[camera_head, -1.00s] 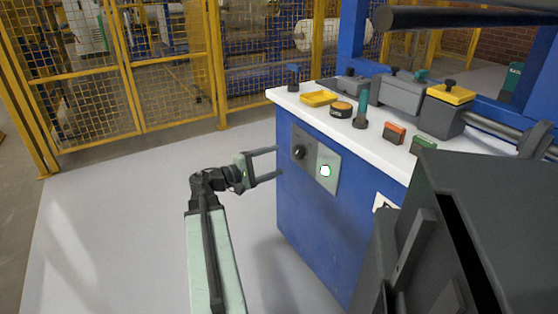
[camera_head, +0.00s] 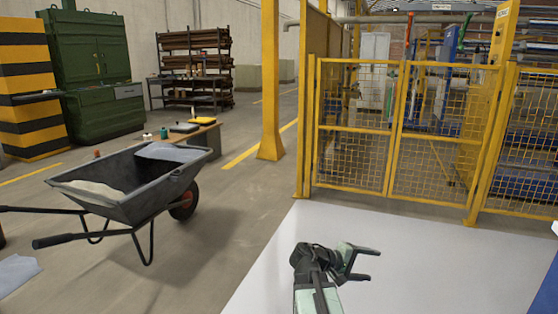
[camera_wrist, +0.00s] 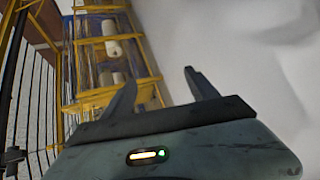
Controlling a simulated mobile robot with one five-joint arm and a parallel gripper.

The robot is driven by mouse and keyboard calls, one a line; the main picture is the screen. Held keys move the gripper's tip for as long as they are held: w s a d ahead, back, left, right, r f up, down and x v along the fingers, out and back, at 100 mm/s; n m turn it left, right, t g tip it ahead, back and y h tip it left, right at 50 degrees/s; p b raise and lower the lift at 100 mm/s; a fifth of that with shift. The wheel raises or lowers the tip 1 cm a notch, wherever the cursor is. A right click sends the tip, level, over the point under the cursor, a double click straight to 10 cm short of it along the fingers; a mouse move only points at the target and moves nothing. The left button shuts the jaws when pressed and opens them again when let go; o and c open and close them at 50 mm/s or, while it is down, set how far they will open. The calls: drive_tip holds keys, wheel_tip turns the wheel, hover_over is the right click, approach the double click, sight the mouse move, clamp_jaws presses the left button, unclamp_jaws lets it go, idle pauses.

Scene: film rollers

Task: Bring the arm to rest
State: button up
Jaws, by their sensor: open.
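My arm shows at the bottom of the head view, with pale green and dark links, folded over the pale floor. My gripper (camera_head: 374,264) is at its end, its two dark fingers apart and pointing right, with nothing between them. In the wrist view my gripper (camera_wrist: 162,88) also shows open and empty, with pale floor and yellow fencing beyond the fingers. It touches nothing that I can see.
A wheelbarrow (camera_head: 130,186) stands on the left. A yellow mesh fence (camera_head: 395,130) and a yellow post (camera_head: 270,80) stand ahead. A blue surface (camera_head: 546,291) shows at the lower right edge. Pale floor (camera_head: 430,265) around my gripper is clear.

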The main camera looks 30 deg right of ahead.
drive_tip(key=w+a+f+t+y+p, duration=0.1)
drive_tip(key=w+a+f+y, duration=0.15)
drive_tip(key=a, duration=0.45)
drive_tip(key=w+a+f+n+t+y, duration=0.1)
drive_tip(key=w+a+f, duration=0.15)
drive_tip(key=a, duration=0.45)
drive_tip(key=w+a+f+t+y+p, duration=0.1)
drive_tip(key=w+a+y, duration=0.15)
drive_tip(key=a, duration=0.45)
drive_tip(key=s+a+f+y, duration=0.1)
drive_tip(key=a+f+y, duration=0.25)
drive_tip(key=a, duration=0.65)
drive_tip(key=s+a+f+y, duration=0.15)
drive_tip(key=a+y, duration=0.25)
drive_tip(key=a, duration=0.6)
wheel_tip(320, 180, up, 38)
drive_tip(key=a+m+p, duration=0.1)
drive_tip(key=p, duration=3.7)
drive_tip(key=shift+w+g+p, duration=0.3)
drive_tip(key=shift+p, duration=0.1)
drive_tip(key=shift+f, duration=0.15)
